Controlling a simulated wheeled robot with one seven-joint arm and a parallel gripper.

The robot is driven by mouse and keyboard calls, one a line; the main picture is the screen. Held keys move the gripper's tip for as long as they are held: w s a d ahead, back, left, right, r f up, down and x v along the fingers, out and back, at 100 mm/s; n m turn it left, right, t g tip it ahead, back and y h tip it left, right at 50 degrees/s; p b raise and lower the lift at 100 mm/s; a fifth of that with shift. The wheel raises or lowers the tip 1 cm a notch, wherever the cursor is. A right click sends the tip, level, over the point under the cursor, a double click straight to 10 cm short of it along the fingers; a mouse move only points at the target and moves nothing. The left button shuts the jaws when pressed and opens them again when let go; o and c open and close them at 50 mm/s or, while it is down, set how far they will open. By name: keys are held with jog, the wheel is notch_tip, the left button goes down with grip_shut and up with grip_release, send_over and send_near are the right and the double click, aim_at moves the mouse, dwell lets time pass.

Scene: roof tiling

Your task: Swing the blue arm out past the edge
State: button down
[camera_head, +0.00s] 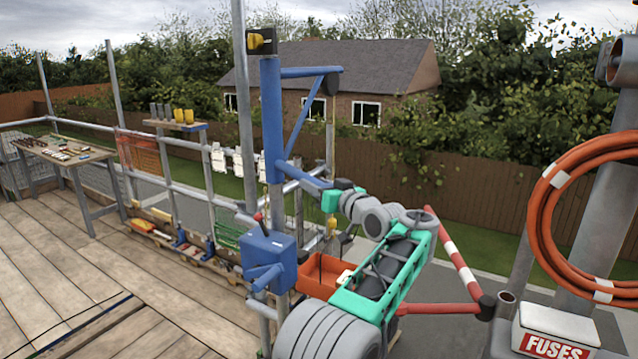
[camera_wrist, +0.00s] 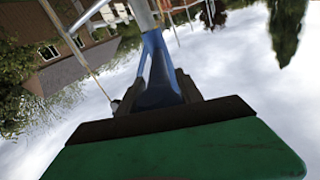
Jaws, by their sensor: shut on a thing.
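The blue arm (camera_head: 310,72) is the upper bar of a hoist with a diagonal brace, fixed to a blue upright (camera_head: 271,120). It points right in the head view, with a dark wheel near its tip and a thin line hanging down. A lower blue bar (camera_head: 298,176) slants from the upright to my gripper (camera_head: 333,197). My gripper is shut on this lower bar. In the wrist view the blue bar (camera_wrist: 158,80) runs into the dark jaws above the green gripper body (camera_wrist: 180,152); the jaw contact itself is partly hidden.
A blue winch box (camera_head: 268,255) with a crank sits low on the post. An orange tray (camera_head: 322,275) is beside my arm. Railings (camera_head: 185,188) edge the plank deck. A red-white bar (camera_head: 452,252), fuses box (camera_head: 555,335) and orange hose (camera_head: 545,215) stand right.

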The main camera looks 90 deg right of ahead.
jog(key=shift+s+r, duration=0.2)
jog(key=c, duration=1.1)
grip_release()
jog(key=shift+d, duration=0.15)
jog(key=shift+s+f, duration=0.15)
jog(key=shift+s+a+f, duration=0.1)
jog(key=shift+a, duration=0.2)
jog(key=b+v, duration=0.3)
jog(key=v, duration=0.3)
jog(key=shift+a, duration=0.15)
jog(key=shift+s+a, duration=0.3)
jog(key=shift+a, duration=0.1)
